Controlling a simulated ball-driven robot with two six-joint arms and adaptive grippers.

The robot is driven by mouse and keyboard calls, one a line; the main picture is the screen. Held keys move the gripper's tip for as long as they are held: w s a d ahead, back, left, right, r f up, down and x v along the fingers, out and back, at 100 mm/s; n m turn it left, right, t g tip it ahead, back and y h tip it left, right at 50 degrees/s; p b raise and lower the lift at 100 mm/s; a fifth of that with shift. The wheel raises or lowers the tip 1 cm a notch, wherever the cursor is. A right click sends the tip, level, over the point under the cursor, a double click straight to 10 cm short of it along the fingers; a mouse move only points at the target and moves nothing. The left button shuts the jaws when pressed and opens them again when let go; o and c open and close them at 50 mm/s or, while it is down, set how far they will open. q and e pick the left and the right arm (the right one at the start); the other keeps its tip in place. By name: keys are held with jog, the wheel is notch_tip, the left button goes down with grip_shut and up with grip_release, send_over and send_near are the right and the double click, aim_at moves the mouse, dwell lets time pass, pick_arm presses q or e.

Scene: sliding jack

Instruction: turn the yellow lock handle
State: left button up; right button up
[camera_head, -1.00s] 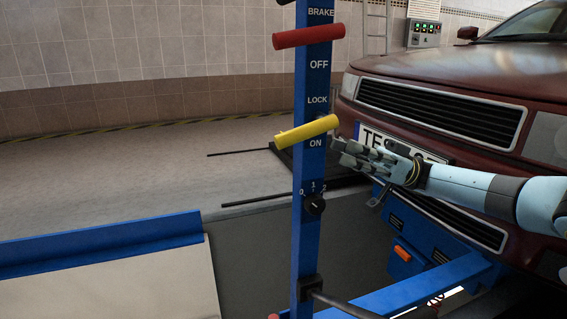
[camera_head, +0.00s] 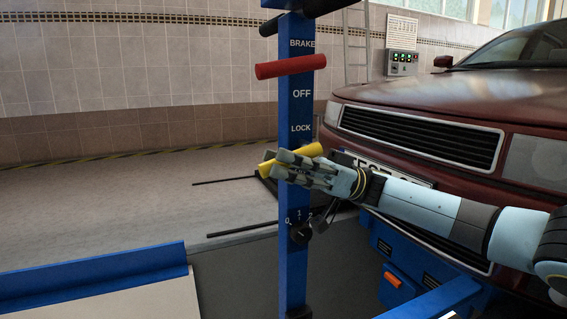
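The yellow lock handle (camera_head: 311,150) sits on the blue post (camera_head: 291,210), just below the LOCK label. It is tilted, with its right end higher. My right gripper (camera_head: 279,165) comes in from the right and overlaps the handle's lower middle in the camera_head view. Its fingers hide part of the handle and the ON label. Whether the fingers touch or enclose the handle cannot be told. My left gripper is not in view.
A red brake handle (camera_head: 290,67) is higher on the post, and a dark knob (camera_head: 301,233) is below. A dark red car (camera_head: 460,110) stands close on the right. Open floor (camera_head: 110,200) lies left of the post.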

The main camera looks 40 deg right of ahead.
grip_shut()
